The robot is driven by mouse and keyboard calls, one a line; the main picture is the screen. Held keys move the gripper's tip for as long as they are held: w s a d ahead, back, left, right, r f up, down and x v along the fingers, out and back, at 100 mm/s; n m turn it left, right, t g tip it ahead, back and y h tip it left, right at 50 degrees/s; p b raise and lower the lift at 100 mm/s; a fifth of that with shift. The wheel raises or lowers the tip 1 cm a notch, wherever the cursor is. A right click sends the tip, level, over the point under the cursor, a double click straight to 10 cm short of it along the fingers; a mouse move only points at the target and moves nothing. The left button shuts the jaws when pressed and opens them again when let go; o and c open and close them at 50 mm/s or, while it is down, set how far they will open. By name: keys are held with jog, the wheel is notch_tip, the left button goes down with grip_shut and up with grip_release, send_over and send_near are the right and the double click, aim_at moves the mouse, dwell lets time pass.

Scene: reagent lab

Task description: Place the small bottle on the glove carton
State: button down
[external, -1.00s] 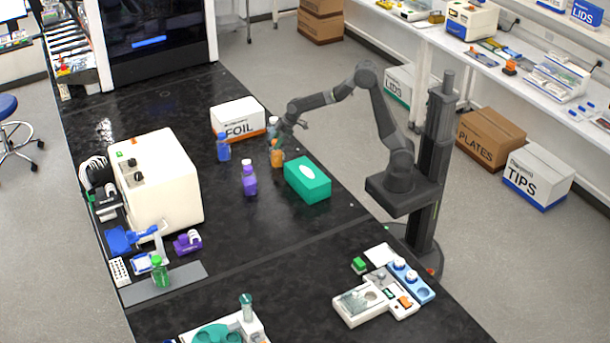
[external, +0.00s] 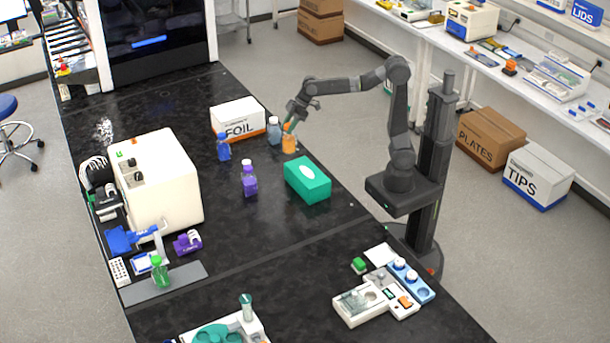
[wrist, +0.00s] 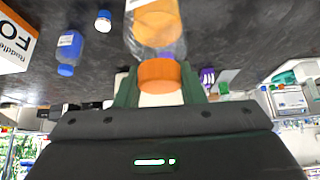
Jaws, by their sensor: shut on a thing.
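The small bottle (external: 289,144) is orange with an orange cap. My gripper (external: 290,127) is shut on its cap end, and the bottle hangs below the fingers, apparently clear of the black bench. In the wrist view the orange cap of the small bottle (wrist: 160,75) sits between the green fingers of my gripper (wrist: 160,88), with the clear and orange body beyond. The glove carton (external: 308,182) is a teal box with a white oval on top, standing on the bench nearer the camera than the bottle. Its top is empty. I do not see it in the wrist view.
A grey-blue bottle (external: 274,130) stands just left of the held bottle. A blue bottle (external: 223,147), a purple bottle (external: 249,180) and the FOIL carton (external: 238,118) stand farther left. A cream machine (external: 158,182) is at the left edge. The bench around the glove carton is mostly clear.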

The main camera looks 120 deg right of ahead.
jog(key=s+a+r+n, duration=0.2)
jog(key=s+a+r, duration=0.15)
jog(key=a, duration=0.65)
notch_tip(320, 180, down, 10)
jog(key=shift+r+y, duration=0.15)
jog(key=shift+y, duration=0.25)
jog(key=shift+f+b, duration=0.2)
jog(key=shift+b, duration=0.1)
jog(key=c, duration=0.9)
grip_release()
jog(key=v, duration=1.2)
jog(key=shift+r+p, duration=0.25)
jog(key=shift+p, duration=0.05)
